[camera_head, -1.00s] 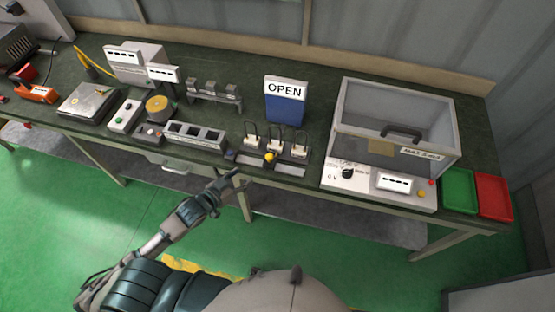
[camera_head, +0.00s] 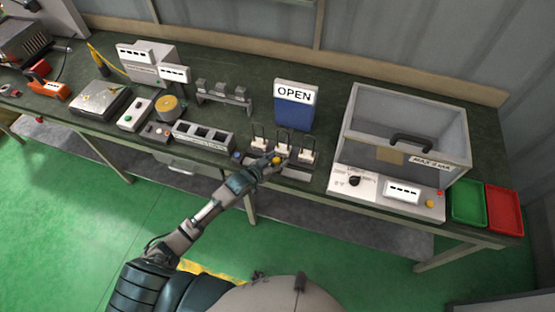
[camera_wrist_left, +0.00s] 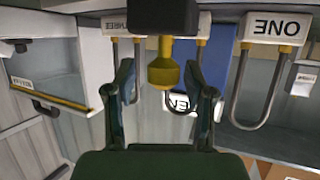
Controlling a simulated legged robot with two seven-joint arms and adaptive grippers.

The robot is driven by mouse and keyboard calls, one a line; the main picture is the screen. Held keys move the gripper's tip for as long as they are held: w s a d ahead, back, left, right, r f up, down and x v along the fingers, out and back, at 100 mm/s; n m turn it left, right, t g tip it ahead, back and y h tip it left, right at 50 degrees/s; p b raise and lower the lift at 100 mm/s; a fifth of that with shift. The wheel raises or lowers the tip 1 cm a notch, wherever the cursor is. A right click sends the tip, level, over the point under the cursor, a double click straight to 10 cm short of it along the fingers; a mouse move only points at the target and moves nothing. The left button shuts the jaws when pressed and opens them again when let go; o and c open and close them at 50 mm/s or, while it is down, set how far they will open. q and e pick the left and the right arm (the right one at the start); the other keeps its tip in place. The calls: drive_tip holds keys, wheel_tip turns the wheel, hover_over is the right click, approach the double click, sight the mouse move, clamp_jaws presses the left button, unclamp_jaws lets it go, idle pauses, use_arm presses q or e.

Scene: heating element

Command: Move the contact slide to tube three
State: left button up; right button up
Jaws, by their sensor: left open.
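The contact slide is a black block (camera_wrist_left: 163,16) with a yellow knob (camera_wrist_left: 163,68); the knob also shows in the head view (camera_head: 277,161), in front of the middle tube. Three looped tubes stand in a row on the bench. The upside-down wrist view shows the label of tube one (camera_wrist_left: 270,27) at right and the partly hidden label of tube three (camera_wrist_left: 118,25) at left, so tube three (camera_head: 308,153) is rightmost in the head view. My left gripper (camera_head: 271,160) is open, its fingers (camera_wrist_left: 166,88) on either side of the knob with gaps. My right gripper is out of view.
A blue OPEN sign (camera_head: 295,107) stands behind the tubes. A clear-walled box (camera_head: 405,130) with a control panel is to their right, then a green tray (camera_head: 467,202) and a red tray (camera_head: 505,208). A slotted grey block (camera_head: 203,137) lies to their left.

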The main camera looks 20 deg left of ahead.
use_arm(q)
drive_tip(key=shift+w+a, duration=0.1)
drive_tip(key=shift+a, duration=0.1)
drive_tip(key=shift+c, duration=0.8)
clamp_jaws()
drive_tip(key=shift+d, duration=0.2)
drive_tip(key=d+p, duration=0.3)
drive_tip(key=d, duration=0.7)
drive_tip(key=shift+d+p, duration=0.1)
drive_tip(key=shift+p, duration=0.2)
drive_tip(key=shift+s, duration=0.2)
